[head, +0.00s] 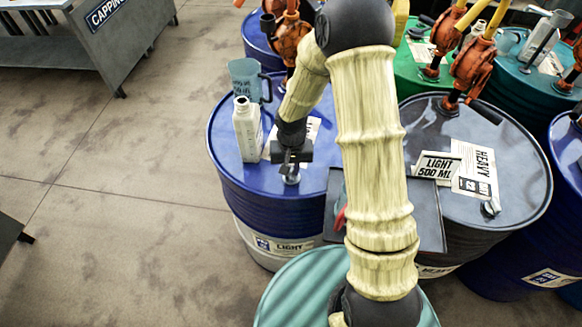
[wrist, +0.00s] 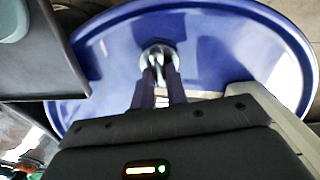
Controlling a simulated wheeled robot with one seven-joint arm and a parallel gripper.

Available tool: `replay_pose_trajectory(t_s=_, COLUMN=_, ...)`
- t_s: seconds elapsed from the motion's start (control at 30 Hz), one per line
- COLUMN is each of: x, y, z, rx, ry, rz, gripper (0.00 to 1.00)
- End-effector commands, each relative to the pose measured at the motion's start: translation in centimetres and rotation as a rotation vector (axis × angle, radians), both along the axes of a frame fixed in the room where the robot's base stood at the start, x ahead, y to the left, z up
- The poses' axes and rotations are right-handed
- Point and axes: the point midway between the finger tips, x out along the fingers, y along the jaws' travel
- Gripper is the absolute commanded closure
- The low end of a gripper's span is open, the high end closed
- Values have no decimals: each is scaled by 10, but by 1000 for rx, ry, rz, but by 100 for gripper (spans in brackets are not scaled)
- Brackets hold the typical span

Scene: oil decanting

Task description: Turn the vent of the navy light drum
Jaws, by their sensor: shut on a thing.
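The navy light drum (head: 227,180) stands left of centre in the head view, with a LIGHT label on its side. Its blue top (wrist: 225,45) fills much of the wrist view. The vent (head: 291,178) is a small silvery cap near the front edge of the drum top. It also shows in the wrist view (wrist: 148,53), right at my fingertips. My gripper (head: 291,166) points down over the vent, and in the wrist view its two dark fingers (wrist: 157,72) are closed on it. The fingers hide part of the vent.
A white bottle (head: 247,130) and a blue-grey jug (head: 244,78) stand on the navy drum behind my gripper. An orange pump (head: 290,40) rises at the back. A grey HEAVY drum (head: 520,190) stands beyond.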

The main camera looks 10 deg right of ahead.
Motion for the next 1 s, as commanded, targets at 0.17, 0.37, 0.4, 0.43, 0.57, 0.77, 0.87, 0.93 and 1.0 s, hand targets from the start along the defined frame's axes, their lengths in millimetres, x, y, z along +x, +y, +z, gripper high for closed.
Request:
replay_pose_trajectory(t_s=0.17, x=0, y=1, z=1, rx=0, ry=0, rz=75, gripper=100)
replay_pose_trajectory(t_s=0.37, x=1, y=1, z=1, rx=0, ry=-1, rz=214, gripper=100)
replay_pose_trajectory(t_s=0.4, x=1, y=1, z=1, rx=0, ry=-1, rz=248, gripper=100)
replay_pose_trajectory(t_s=0.43, x=1, y=1, z=1, rx=0, ry=-1, rz=274, gripper=100)
replay_pose_trajectory(t_s=0.57, x=0, y=2, z=1, rx=1, ry=-1, rz=393, gripper=100)
replay_pose_trajectory(t_s=0.77, x=1, y=3, z=2, rx=1, ry=-2, rz=584, gripper=100)
replay_pose_trajectory(t_s=0.87, x=0, y=3, z=2, rx=0, ry=-3, rz=679, gripper=100)
replay_pose_trajectory(t_s=0.93, x=0, y=3, z=2, rx=0, ry=-3, rz=746, gripper=100)
replay_pose_trajectory(t_s=1.0, x=0, y=3, z=2, rx=0, ry=-3, rz=813, gripper=100)
